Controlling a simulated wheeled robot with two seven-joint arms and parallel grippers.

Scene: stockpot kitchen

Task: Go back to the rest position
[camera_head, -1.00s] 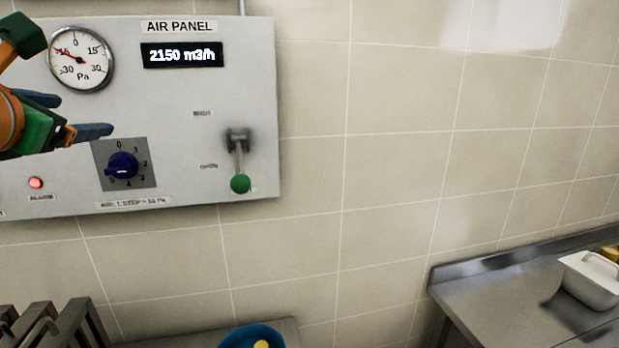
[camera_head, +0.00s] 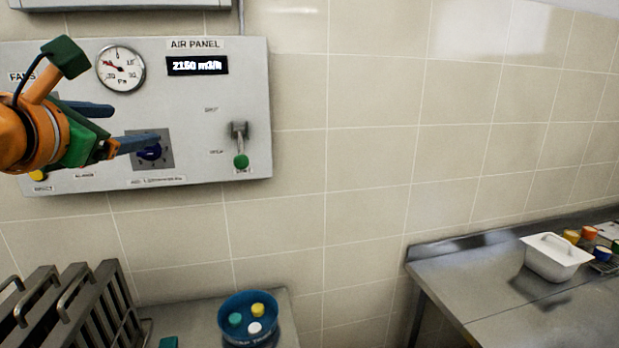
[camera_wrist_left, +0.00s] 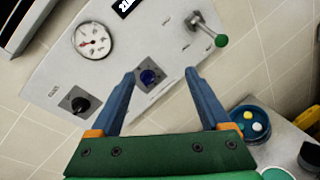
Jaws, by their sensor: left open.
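My left gripper (camera_head: 137,128) comes in from the left in the head view, in front of the grey air panel (camera_head: 225,125). It is open and empty. In the left wrist view its two blue fingers (camera_wrist_left: 158,82) stand apart with the blue knob (camera_wrist_left: 149,77) showing between them, and nothing is held. In the head view one finger partly covers the blue knob (camera_head: 150,152). The panel's lever with a green ball (camera_head: 241,161) hangs down. The display (camera_head: 197,66) seems to read 2150 m3/h. My right gripper is not in view.
A blue bowl (camera_head: 229,335) with several coloured pieces stands on a steel counter below the panel. Metal racks (camera_head: 70,310) stand at lower left. A white lidded container (camera_head: 556,257) sits on the right steel counter (camera_head: 470,285). The tiled wall between is clear.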

